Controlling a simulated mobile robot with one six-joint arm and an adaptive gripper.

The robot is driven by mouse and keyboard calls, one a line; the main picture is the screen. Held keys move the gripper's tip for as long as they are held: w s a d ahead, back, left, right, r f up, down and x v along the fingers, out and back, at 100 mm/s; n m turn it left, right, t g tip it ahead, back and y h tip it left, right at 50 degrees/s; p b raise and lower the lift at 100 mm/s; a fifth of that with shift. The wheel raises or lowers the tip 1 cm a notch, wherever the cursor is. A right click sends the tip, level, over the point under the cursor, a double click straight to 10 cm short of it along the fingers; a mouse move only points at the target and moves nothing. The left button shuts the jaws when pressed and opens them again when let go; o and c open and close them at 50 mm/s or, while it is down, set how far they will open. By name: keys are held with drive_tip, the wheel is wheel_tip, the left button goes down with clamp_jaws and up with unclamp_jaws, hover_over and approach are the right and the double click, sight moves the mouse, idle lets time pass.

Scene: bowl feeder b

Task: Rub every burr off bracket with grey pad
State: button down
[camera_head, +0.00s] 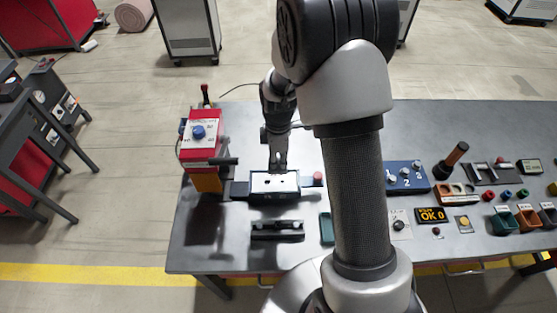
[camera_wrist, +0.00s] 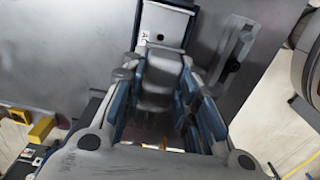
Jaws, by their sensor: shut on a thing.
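The bracket (camera_head: 268,188) is a pale plate with small dark marks, lying flat in a dark blue fixture (camera_head: 275,199) on the bench. In the wrist view the pale bracket (camera_wrist: 165,20) shows at the top, beyond the fingers. My gripper (camera_head: 279,160) points down at the bracket's far edge. It is shut on the grey pad (camera_wrist: 158,75), a grey block between the fingers in the wrist view. I cannot tell whether the pad touches the bracket. Burrs are too small to make out.
A red device with a blue knob (camera_head: 198,131) stands left of the fixture. A dark rail block (camera_head: 278,230) lies in front. My arm hides the bench's middle.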

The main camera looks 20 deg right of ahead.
drive_tip(key=shift+r+p, duration=2.05)
drive_tip(key=shift+r, duration=1)
drive_tip(key=shift+f, duration=0.1)
drive_tip(key=m+b, duration=0.1)
drive_tip(key=a+f+m+b, duration=0.1)
drive_tip(key=m, duration=0.1)
drive_tip(key=shift+s, duration=0.4)
drive_tip(key=s+a+f+m+b, duration=0.1)
drive_tip(key=m+b, duration=0.1)
drive_tip(key=m, duration=0.1)
drive_tip(key=s+a+m+b, duration=0.1)
drive_tip(key=m+b, duration=0.1)
drive_tip(key=m, duration=0.2)
drive_tip(key=s+a+f+m+b, duration=0.1)
drive_tip(key=m+b, duration=0.1)
drive_tip(key=m, duration=0.2)
drive_tip(key=shift+s+f, duration=0.15)
drive_tip(key=shift+f, duration=0.15)
